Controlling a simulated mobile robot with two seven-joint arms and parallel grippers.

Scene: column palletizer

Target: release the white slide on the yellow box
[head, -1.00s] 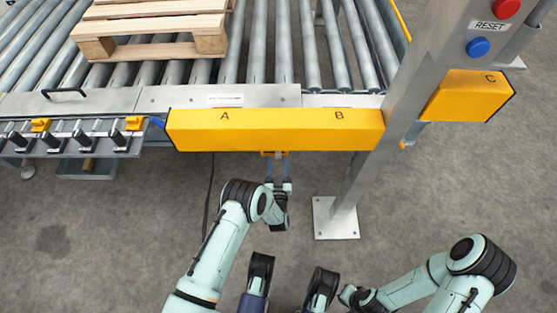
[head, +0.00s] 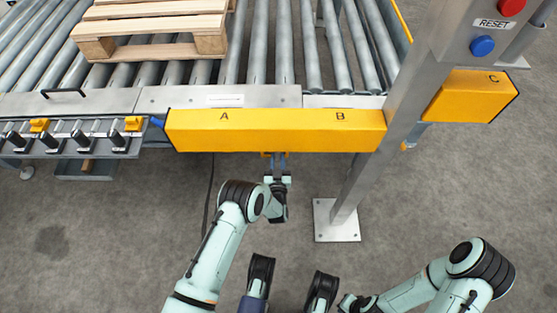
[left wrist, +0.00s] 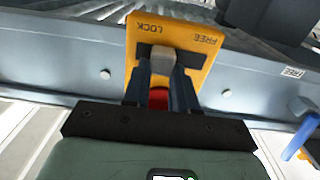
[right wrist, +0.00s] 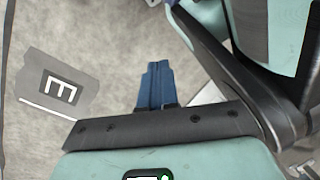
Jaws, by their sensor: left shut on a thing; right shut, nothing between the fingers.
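The yellow box (head: 275,131), lettered A and B, runs along the conveyor's front edge. In the left wrist view a yellow plate (left wrist: 185,62) carries the words LOCK and FREE, upside down. A pale grey-white block, the slide (left wrist: 162,62), stands on this plate, nearer LOCK than FREE. My left gripper (left wrist: 161,78) is shut on the slide, one dark finger on each side. In the head view my left gripper (head: 279,166) reaches under the box's front face, and the slide is hard to see there. My right gripper (right wrist: 155,70) is shut and empty, over the floor.
A red part (left wrist: 158,98) shows between my left fingers. A grey post (head: 385,135) with a floor plate stands to the right, below RESET and red and blue buttons. A blue handle (left wrist: 299,140) is at right in the left wrist view. A pallet (head: 150,30) rests on rollers.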

